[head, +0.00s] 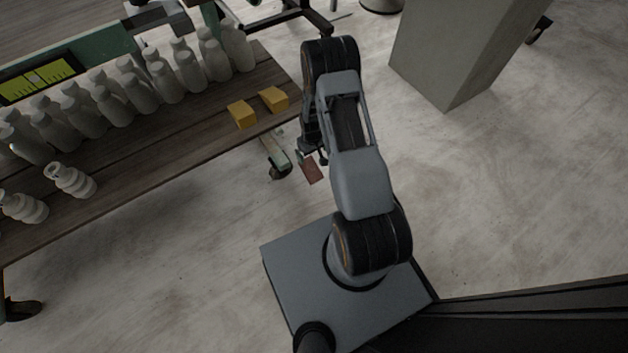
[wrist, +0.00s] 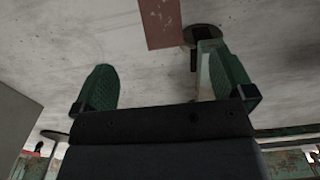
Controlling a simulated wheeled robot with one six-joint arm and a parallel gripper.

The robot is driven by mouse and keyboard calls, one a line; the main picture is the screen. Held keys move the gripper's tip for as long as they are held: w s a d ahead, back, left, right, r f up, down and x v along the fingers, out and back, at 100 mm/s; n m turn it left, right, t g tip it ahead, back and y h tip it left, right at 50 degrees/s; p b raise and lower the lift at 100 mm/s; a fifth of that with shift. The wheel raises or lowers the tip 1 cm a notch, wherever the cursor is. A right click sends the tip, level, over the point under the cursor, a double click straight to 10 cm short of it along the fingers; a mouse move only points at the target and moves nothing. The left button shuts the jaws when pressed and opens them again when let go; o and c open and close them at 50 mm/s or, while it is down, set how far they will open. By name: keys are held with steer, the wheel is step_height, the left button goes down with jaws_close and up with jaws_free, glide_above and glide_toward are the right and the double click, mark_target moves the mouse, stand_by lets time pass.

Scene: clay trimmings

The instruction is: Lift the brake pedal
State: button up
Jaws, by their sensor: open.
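The brake pedal, a flat reddish-brown plate (head: 313,172), shows low near the floor, beside the caster at the foot of a green bench leg. In the wrist view the pedal (wrist: 160,22) is at the top edge, partly cut off, ahead of my fingertips and between their lines. My gripper (wrist: 158,58) is open and empty, its two green fingers wide apart. In the head view my gripper (head: 307,153) hangs just above the pedal in the picture, partly hidden by my arm. I see no contact with the pedal.
A wooden bench (head: 150,165) stands at the left with several grey bottles (head: 140,85), two yellow blocks (head: 242,114) and two ribbed grey pieces (head: 70,180). The dark caster (head: 280,172) is close to my gripper. A grey pillar (head: 450,50) stands at the upper right.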

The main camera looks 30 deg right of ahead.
mark_target(314, 174)
steer(key=f+b, duration=0.2)
steer(key=f, duration=0.3)
steer(key=f+b, duration=0.2)
steer(key=f, duration=0.4)
steer(key=f+b, duration=0.2)
steer(key=f, duration=0.3)
steer(key=shift+s+d+f, duration=0.1)
steer(key=shift+s+f, duration=0.05)
steer(key=shift+s, duration=0.1)
